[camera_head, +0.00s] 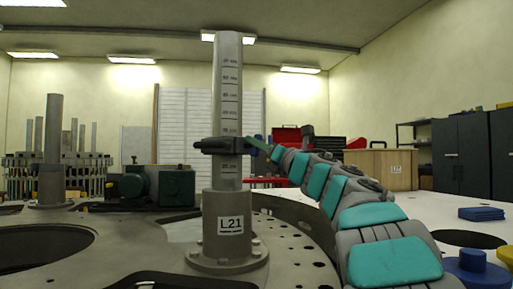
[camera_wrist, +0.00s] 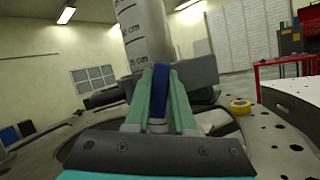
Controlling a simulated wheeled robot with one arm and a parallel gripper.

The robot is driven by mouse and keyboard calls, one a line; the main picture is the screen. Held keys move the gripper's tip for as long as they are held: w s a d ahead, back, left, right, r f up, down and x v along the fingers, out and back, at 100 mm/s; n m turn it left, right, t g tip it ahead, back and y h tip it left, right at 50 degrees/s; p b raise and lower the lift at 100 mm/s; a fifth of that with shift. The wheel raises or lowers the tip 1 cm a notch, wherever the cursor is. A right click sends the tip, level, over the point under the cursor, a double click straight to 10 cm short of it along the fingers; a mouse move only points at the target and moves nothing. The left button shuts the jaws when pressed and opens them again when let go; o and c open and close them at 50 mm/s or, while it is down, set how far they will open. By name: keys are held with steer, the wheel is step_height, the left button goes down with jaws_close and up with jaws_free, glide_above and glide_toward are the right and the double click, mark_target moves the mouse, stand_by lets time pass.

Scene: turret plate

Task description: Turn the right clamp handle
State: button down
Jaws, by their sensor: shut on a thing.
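A grey post (camera_head: 228,105) with a printed scale and an L21 label stands on the plate; it also shows in the wrist view (camera_wrist: 143,35). A dark clamp (camera_head: 215,146) sits around the post, and its block shows in the wrist view (camera_wrist: 196,74). My gripper (camera_head: 257,142) is at the right side of the clamp. In the wrist view, my gripper's green fingers (camera_wrist: 160,82) are closed on the blue clamp handle (camera_wrist: 159,88), which stands upright between them. In the head view the handle is hidden by the fingers.
The round plate (camera_head: 300,235) has several holes and large openings. Another post (camera_head: 52,145) and a dark green machine (camera_head: 160,186) stand at left. A yellow tape roll (camera_wrist: 240,106) lies right of my gripper. A red stand (camera_wrist: 285,68) is farther back.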

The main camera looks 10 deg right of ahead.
steer(key=m+h+p, duration=0.1)
steer(key=m, duration=0.1)
steer(key=shift+r+m, duration=0.2)
steer(key=shift+m, duration=0.2)
steer(key=m+h+p, duration=0.1)
steer(key=m+h, duration=0.1)
steer(key=m, duration=0.2)
steer(key=shift+d+f+m, duration=0.1)
steer(key=shift+m, duration=0.3)
steer(key=m+h, duration=0.1)
steer(key=m, duration=0.1)
steer(key=m+h, duration=0.1)
steer(key=m, duration=0.1)
steer(key=shift+w+d+f+m, duration=0.1)
steer(key=shift+f+m, duration=0.1)
steer(key=shift+m, duration=0.2)
steer(key=shift+f+m+g+h, duration=0.1)
steer(key=shift+m+g+h, duration=0.3)
steer(key=shift+m, duration=0.7)
steer(key=shift+m+g+h, duration=0.3)
steer(key=shift+m+g, duration=0.2)
steer(key=shift+m, duration=0.6)
steer(key=c, duration=0.8)
jaws_free()
steer(key=shift+o, duration=0.2)
steer(key=v, duration=0.7)
steer(key=shift+s+b, duration=0.3)
steer(key=shift+s, duration=0.05)
